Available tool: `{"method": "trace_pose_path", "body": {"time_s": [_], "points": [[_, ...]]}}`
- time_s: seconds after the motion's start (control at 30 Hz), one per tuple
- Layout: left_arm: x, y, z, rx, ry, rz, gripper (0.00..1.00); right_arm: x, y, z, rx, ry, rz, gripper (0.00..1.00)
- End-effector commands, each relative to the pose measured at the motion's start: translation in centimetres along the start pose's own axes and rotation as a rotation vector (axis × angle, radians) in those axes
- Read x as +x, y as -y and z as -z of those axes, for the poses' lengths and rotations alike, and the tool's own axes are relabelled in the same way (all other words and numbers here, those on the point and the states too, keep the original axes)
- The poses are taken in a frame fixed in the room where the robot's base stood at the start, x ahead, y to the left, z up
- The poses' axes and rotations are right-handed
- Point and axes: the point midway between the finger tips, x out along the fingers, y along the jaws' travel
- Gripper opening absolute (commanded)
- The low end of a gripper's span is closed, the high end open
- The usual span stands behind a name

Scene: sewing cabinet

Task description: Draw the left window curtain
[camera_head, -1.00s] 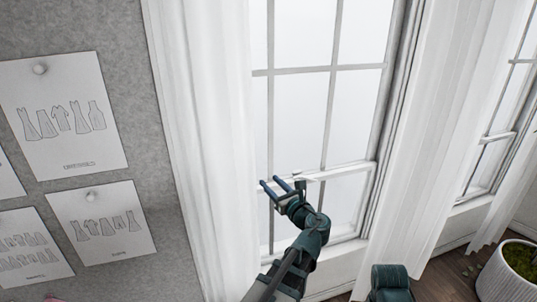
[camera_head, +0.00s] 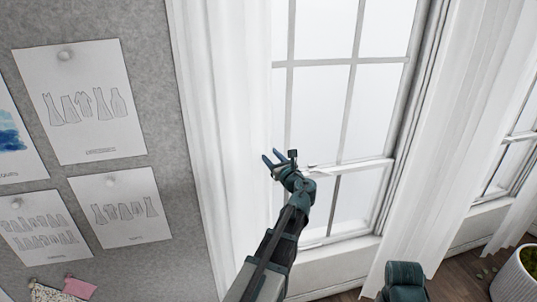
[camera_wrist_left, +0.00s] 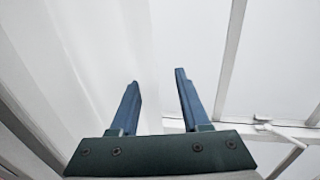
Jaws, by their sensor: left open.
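A white, pleated curtain (camera_head: 222,120) hangs along the left side of the near window (camera_head: 320,110). It fills the left part of the left wrist view (camera_wrist_left: 85,50), with the window frame on the right. My left gripper (camera_head: 271,154) is at the curtain's right edge, its two blue fingers apart and pointing to it. In the left wrist view the left finger lies over the curtain and the right finger over the pane. The curtain's edge shows between the fingertips (camera_wrist_left: 157,80); I cannot tell whether they touch it. My right gripper is not in view.
A grey board (camera_head: 190,185) with pinned pattern sheets (camera_head: 80,102) is left of the curtain. Another white curtain (camera_head: 440,130) hangs right of the window. A white plant pot (camera_head: 515,278) stands on the floor at lower right.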

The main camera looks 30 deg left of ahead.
Motion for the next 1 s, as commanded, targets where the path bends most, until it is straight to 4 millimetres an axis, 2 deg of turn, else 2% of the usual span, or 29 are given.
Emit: {"method": "trace_pose_path", "body": {"time_s": [0.13, 0.47, 0.73, 1.0], "points": [[1.03, -0.02, 0.00, 0.000, 0.000, -0.001, 0.46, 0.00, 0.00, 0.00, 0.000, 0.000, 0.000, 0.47], [1.19, -0.05, 0.00, 0.000, 0.000, 0.000, 0.46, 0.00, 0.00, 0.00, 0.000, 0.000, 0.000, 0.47], [1.17, -0.05, 0.00, 0.000, 0.000, 0.000, 0.00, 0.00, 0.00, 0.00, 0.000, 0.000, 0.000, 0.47], [1.17, -0.04, 0.00, 0.000, 0.000, 0.000, 0.00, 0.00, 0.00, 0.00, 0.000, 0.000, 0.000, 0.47]]}}
